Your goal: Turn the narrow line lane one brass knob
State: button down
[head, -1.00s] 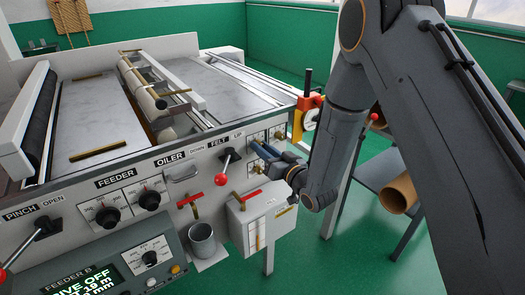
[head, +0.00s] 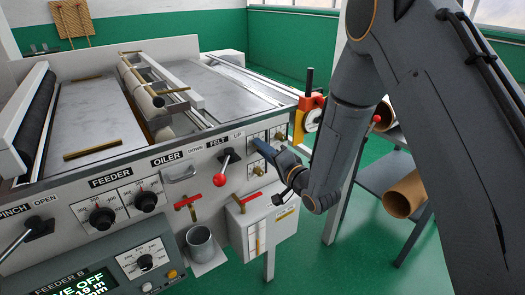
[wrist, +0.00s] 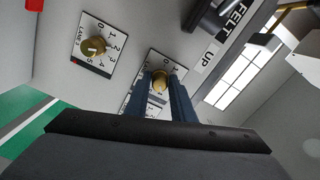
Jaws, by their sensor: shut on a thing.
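My gripper (head: 260,145) is at the right end of the machine's front panel, among the small dial plates. In the wrist view its two blue fingers (wrist: 161,90) are shut on a brass knob (wrist: 160,82). That knob sits on a white dial plate with numbers (wrist: 167,63); the fingers hide part of the plate, and no lane name can be read on it. Another brass knob (wrist: 93,46) is apart from the fingers, on a plate marked LANE 3. In the head view, a brass knob (head: 258,170) shows below the gripper.
The felt lever (head: 222,176) with its red ball stands just left of my gripper. Below are a red-handled valve (head: 251,197) and a white box (head: 262,228). An orange and red device (head: 306,113) is at the machine's right corner. A cardboard tube (head: 404,194) lies on a rack at right.

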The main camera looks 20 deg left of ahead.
jog(key=shift+m, duration=1)
jog(key=c, duration=1.5)
grip_release()
jog(key=shift+b+v, duration=1.25)
jog(key=shift+v, duration=2.7)
